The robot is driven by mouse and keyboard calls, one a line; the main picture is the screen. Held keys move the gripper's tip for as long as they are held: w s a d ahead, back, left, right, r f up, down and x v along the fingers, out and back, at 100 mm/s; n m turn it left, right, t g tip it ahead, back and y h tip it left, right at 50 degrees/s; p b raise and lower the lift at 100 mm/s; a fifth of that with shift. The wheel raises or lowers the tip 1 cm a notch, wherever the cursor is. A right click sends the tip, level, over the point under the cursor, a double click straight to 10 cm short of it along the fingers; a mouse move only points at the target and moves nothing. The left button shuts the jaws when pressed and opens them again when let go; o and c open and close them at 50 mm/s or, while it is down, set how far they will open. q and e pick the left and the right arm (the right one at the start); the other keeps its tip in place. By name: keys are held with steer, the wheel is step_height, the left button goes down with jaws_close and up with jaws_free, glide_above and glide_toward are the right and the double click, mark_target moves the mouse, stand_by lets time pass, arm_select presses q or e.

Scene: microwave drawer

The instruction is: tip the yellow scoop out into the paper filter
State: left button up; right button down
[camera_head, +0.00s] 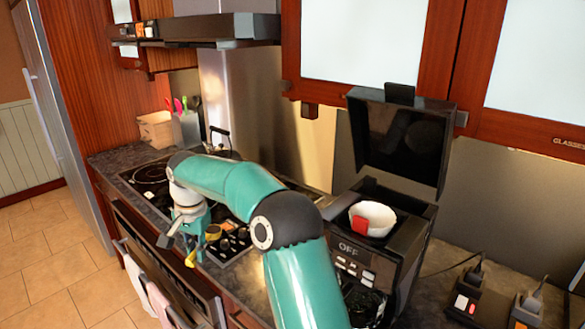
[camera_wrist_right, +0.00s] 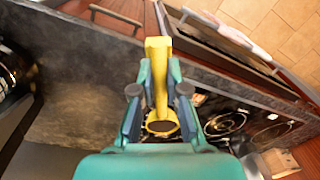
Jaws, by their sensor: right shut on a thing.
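The yellow scoop (camera_wrist_right: 157,50) is gripped by its handle between the fingers of my right gripper (camera_wrist_right: 160,82) in the wrist view. Its bowl shows dark contents. In the head view the scoop (camera_head: 213,232) is small, at my right gripper (camera_head: 198,240), over the front of the counter by the stove. The white paper filter (camera_head: 377,214) sits in the open top of the black coffee machine (camera_head: 352,250), to the right and apart from the scoop. My left gripper is not in view.
The machine's lid (camera_head: 402,135) stands raised behind the filter. A red piece (camera_head: 360,225) is at the filter's front. My right arm crosses the counter left of the machine. Plugs and sockets (camera_head: 485,300) lie at the right.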

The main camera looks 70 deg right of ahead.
steer(key=s+d+r+m, duration=0.3)
steer(key=s+r+m, duration=0.2)
steer(key=s+r, duration=0.2)
steer(key=s+d+r+m, duration=0.4)
steer(key=s+r+m, duration=0.1)
steer(key=s+r, duration=0.2)
steer(key=s+d+r+m+g, duration=0.1)
steer(key=s+d+r+m, duration=0.3)
steer(key=s+r+m, duration=0.2)
steer(key=shift+s+d+r+h+p, duration=0.25)
steer(key=shift+s+r+h+p, duration=0.25)
steer(key=shift+s, duration=0.3)
step_height(320, 180, down, 3)
steer(key=b, duration=0.3)
steer(key=shift+w, duration=0.15)
